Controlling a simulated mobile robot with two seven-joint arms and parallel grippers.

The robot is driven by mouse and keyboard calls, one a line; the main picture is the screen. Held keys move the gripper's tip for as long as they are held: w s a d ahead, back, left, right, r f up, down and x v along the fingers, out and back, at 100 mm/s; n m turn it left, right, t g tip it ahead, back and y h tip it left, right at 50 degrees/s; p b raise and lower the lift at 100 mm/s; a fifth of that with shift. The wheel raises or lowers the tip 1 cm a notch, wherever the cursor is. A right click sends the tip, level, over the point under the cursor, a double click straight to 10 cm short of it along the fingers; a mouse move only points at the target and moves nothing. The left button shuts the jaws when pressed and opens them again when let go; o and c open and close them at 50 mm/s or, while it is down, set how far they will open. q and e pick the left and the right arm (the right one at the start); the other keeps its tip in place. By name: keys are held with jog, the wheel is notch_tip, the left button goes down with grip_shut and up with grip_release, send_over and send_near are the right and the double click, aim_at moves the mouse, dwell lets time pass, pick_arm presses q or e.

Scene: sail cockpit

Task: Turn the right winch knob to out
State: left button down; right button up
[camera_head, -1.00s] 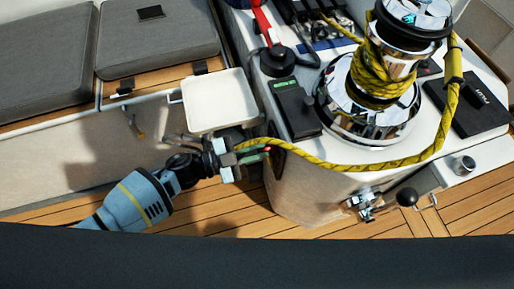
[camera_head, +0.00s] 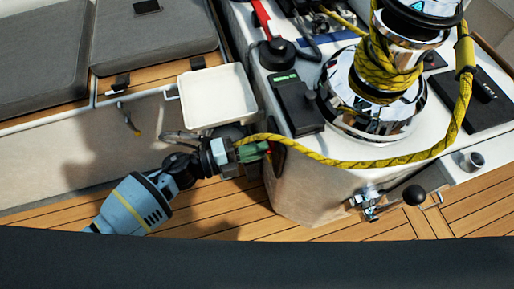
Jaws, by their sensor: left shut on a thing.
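A chrome winch (camera_head: 340,107) stands on the white console at the right, with yellow rope (camera_head: 385,70) wrapped around its drum. Its black-rimmed top (camera_head: 425,8), cut off by the upper picture edge, shows a small blue mark. I cannot tell a separate winch knob there or read its setting. The rope loops down from the winch along the console front to my left gripper (camera_head: 247,151). That gripper is shut on the rope's end, just below the white tray and beside the console wall. My right gripper is not in view.
A white tray (camera_head: 238,118) hangs at the console's left side. A chrome lever with a black ball (camera_head: 413,195) juts from the console front. A black box (camera_head: 297,103) and a black panel (camera_head: 475,100) lie around the winch. Grey cushions (camera_head: 45,55) are at the left.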

pick_arm(q)
jog(key=shift+f+m+b, duration=0.1)
jog(key=shift+m+b, duration=0.2)
jog(key=shift+m, duration=0.6)
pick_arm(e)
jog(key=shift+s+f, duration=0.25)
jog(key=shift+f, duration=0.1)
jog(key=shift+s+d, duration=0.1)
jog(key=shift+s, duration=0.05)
pick_arm(q)
jog(key=c, duration=1.5)
grip_release()
jog(key=shift+a, duration=0.1)
jog(key=v, duration=0.7)
jog(key=shift+s+a, duration=0.1)
jog(key=shift+a, duration=0.2)
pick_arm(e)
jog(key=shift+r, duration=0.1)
